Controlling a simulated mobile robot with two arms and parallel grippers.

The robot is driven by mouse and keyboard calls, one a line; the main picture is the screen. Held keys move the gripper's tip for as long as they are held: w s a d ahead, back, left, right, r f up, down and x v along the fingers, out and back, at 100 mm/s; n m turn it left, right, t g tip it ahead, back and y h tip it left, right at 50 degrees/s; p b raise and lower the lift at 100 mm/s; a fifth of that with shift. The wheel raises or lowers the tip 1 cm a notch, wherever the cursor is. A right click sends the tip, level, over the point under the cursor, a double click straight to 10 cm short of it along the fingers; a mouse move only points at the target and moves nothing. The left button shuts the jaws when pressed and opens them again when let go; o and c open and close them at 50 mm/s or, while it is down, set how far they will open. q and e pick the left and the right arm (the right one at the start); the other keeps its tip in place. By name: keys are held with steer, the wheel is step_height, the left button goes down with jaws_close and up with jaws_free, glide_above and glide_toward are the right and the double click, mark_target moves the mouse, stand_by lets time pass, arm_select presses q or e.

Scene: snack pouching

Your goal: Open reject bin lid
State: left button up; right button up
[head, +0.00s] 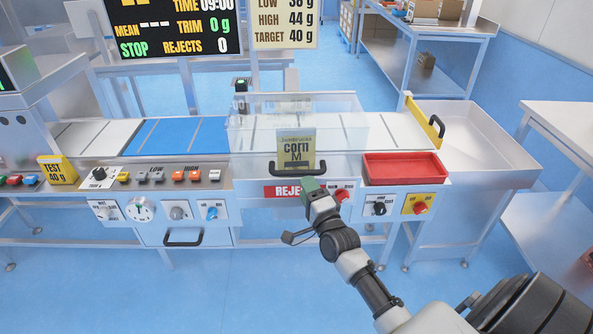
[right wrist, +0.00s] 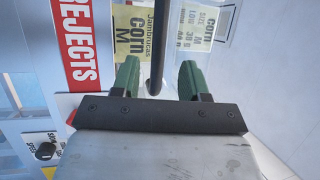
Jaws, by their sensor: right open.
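A clear box-like cover (head: 345,106) stands over the middle of the conveyor line. A black bar handle (head: 288,174) is at its front, just above the red REJECTS label (head: 283,191). A yellow corn pouch (head: 296,147) shows behind the handle. My right gripper (head: 309,186) is at the right part of the handle. In the right wrist view its green fingertips (right wrist: 160,80) are apart, with the black bar (right wrist: 157,45) between them; clear gaps show on both sides. The lid looks closed, though its edges are hard to make out. My left gripper is out of view.
A red tray (head: 403,167) and knobs (head: 380,208) sit to the right of the gripper. A second black handle (head: 183,240) is lower left on the front panel. A yellow plate with a black handle (head: 437,126) stands at the belt's right end.

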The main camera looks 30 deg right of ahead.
mark_target(299, 175)
steer(key=x, duration=0.6)
steer(key=shift+w, duration=0.3)
jaws_close()
